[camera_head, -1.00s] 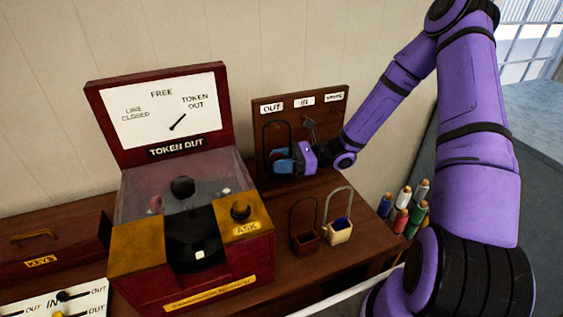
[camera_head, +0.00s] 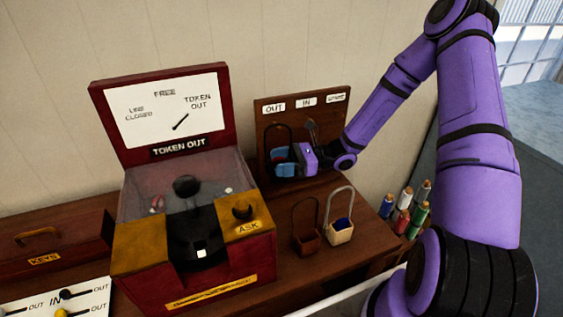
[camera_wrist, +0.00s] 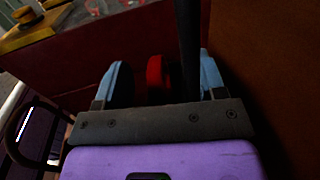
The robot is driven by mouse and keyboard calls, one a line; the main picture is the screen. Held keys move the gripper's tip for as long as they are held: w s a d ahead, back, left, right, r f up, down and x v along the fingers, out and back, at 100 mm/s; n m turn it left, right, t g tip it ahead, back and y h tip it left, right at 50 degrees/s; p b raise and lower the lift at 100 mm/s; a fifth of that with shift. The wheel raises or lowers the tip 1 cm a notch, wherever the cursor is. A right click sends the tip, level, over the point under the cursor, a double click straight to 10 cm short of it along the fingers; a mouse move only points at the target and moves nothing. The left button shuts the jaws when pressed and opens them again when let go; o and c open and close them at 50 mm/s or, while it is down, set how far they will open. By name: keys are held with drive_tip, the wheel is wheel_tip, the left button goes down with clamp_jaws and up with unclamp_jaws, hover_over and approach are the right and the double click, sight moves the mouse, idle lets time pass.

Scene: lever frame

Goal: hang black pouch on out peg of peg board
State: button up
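The peg board (camera_head: 262,114) stands against the wall behind the table, with OUT, IN and a third blurred label. The black pouch's handle loop (camera_head: 265,138) stands upright in front of the board, below the OUT label. The pouch body is mostly hidden by my gripper (camera_head: 284,161), and the OUT peg cannot be made out. In the wrist view my gripper (camera_wrist: 162,78) has its blue fingertips wide apart. A dark upright bar (camera_wrist: 189,45), apparently the handle edge-on, passes close to the right finger. A red piece (camera_wrist: 155,72) shows between the fingers.
A dark metal piece (camera_head: 313,130) hangs below IN. A brown pouch (camera_head: 306,240) and a cream pouch (camera_head: 341,231) stand on the table (camera_head: 345,262). The red token machine (camera_head: 190,240) stands close to the left.

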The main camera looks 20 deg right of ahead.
drive_tip(key=shift+o, duration=0.2)
drive_tip(key=shift+w+d+f+m, duration=0.3)
drive_tip(key=shift+d, duration=0.05)
drive_tip(key=s+d, duration=0.2)
drive_tip(key=d, duration=0.7)
drive_tip(key=s+a+r+n+t+h, duration=0.1)
drive_tip(key=s+r+n+h, duration=0.8)
drive_tip(key=s+r, duration=0.3)
drive_tip(key=s+a+r+n+t+h, duration=0.1)
drive_tip(key=s+r+n+h, duration=0.7)
drive_tip(key=r, duration=1)
drive_tip(key=s+n, duration=0.3)
drive_tip(key=s, duration=0.2)
drive_tip(key=shift+a+n+h, duration=0.35)
drive_tip(key=shift+n+h, duration=0.05)
idle(1.1)
